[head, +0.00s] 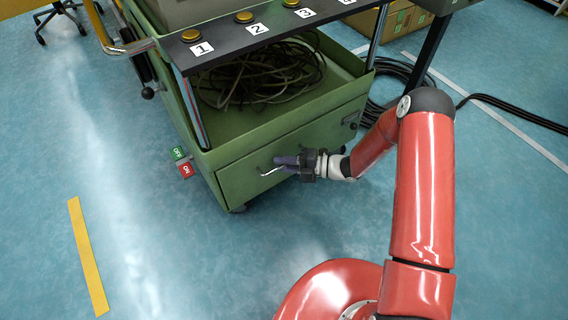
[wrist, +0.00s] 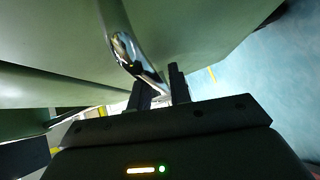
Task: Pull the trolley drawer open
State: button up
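The green trolley (head: 212,152) stands upper centre in the head view. Its drawer front (head: 240,176) is the low green panel, which looks flush with the trolley body. The shiny metal drawer handle (head: 268,171) sticks out from the panel. My gripper (head: 285,164) is at the handle, coming from the right. In the wrist view, the curved chrome handle (wrist: 126,50) runs down between the two dark fingers of my gripper (wrist: 160,88). The fingers are close together around the handle and look shut on it. The exact contact is partly hidden.
Coiled cables (head: 258,78) lie on the trolley's shelf under a dark panel (head: 235,42) with numbered buttons. A green and red OFF/ON sign (head: 182,161) sits at the trolley's left side. Blue floor in front and left is clear, with a yellow strip (head: 87,256).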

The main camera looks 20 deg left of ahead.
grip_shut()
jog(key=shift+d, duration=0.1)
jog(key=s+d+p, duration=0.4)
jog(key=s+d, duration=1.1)
jog(key=d, duration=0.3)
jog(key=shift+s, duration=0.2)
grip_release()
